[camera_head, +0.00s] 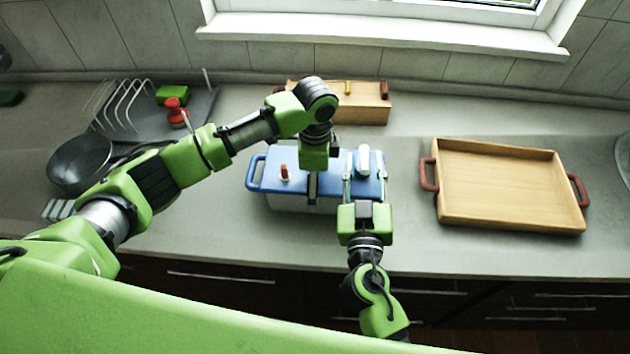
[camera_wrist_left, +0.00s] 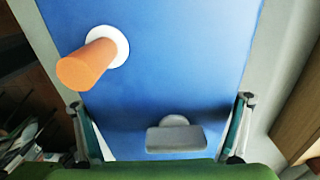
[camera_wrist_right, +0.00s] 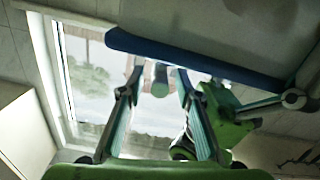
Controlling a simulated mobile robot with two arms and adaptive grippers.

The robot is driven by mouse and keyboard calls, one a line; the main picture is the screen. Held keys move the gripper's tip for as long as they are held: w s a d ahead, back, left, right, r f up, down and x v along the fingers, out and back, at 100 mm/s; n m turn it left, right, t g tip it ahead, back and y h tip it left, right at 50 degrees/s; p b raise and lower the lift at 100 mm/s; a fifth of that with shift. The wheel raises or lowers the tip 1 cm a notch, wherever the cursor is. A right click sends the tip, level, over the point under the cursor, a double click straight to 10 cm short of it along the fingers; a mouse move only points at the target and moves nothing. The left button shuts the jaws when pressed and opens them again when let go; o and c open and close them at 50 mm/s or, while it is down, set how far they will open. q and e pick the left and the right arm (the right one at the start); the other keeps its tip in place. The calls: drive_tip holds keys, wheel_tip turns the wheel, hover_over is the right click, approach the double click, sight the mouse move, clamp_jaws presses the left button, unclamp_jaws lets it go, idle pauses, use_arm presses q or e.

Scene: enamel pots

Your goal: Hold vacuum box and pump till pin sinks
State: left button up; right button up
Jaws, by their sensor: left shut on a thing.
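The vacuum box with its blue lid (camera_head: 330,187) stands on the counter, a blue handle at its left end. An orange pin (camera_head: 284,172) stands up from the lid, in a white ring in the left wrist view (camera_wrist_left: 88,62). A white pump knob (camera_head: 363,158) is at the lid's right end. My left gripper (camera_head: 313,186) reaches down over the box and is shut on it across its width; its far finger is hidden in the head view. My right gripper (camera_head: 364,182) is open at the right end, fingers apart, with the knob between or just beyond the tips.
A wooden tray (camera_head: 505,184) with red-brown handles lies to the right. Behind the box is a wooden crate (camera_head: 365,104). At left are a dark pan (camera_head: 80,162), a wire rack (camera_head: 126,107) and a red-topped bottle (camera_head: 175,112). Counter is clear between box and tray.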

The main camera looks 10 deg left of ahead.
drive_tip(key=shift+w+a, duration=0.1)
drive_tip(key=shift+w, duration=1)
clamp_jaws()
drive_tip(key=shift+r, duration=2.4)
drive_tip(key=shift+f, duration=2.6)
